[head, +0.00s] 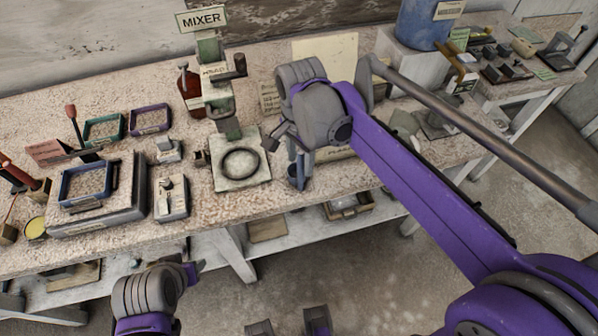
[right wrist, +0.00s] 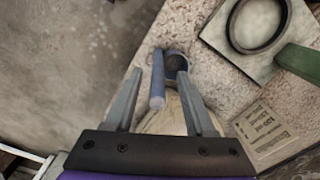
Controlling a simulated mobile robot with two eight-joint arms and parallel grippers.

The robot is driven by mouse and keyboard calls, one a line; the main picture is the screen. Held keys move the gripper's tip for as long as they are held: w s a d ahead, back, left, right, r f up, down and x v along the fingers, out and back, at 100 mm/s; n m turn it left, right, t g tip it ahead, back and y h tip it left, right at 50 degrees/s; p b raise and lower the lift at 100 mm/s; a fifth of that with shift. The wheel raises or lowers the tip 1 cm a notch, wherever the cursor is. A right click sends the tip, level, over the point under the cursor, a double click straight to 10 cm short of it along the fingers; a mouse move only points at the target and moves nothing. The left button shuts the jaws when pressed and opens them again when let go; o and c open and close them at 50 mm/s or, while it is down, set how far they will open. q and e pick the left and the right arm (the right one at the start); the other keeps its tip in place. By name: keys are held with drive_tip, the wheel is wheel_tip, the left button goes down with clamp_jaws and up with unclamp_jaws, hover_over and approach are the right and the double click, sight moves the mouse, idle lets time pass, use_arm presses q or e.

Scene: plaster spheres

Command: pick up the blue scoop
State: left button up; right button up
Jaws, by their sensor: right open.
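The blue scoop (right wrist: 157,88) shows in the right wrist view, its long handle between my two fingers and its round dark cup (right wrist: 175,62) just beyond the fingertips. In the head view the scoop (head: 297,174) is partly hidden below my right gripper, near the table's front edge. My right gripper (head: 284,146) points down over it; in the wrist view the gripper (right wrist: 158,74) is open, with gaps between the handle and both fingers. My left gripper (head: 194,268) is low in front of the table, mostly hidden by its own wrist.
The mixer (head: 213,85) stands just left of my right gripper, with a dark ring (head: 240,163) on its base plate. A scale with a blue tray (head: 88,186) is further left. A blue bucket (head: 420,25) stands at the back right. The floor in front is clear.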

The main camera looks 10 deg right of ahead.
sight(301, 170)
wheel_tip(301, 170, down, 4)
drive_tip(key=shift+s+d, duration=0.1)
clamp_jaws()
idle(1.5)
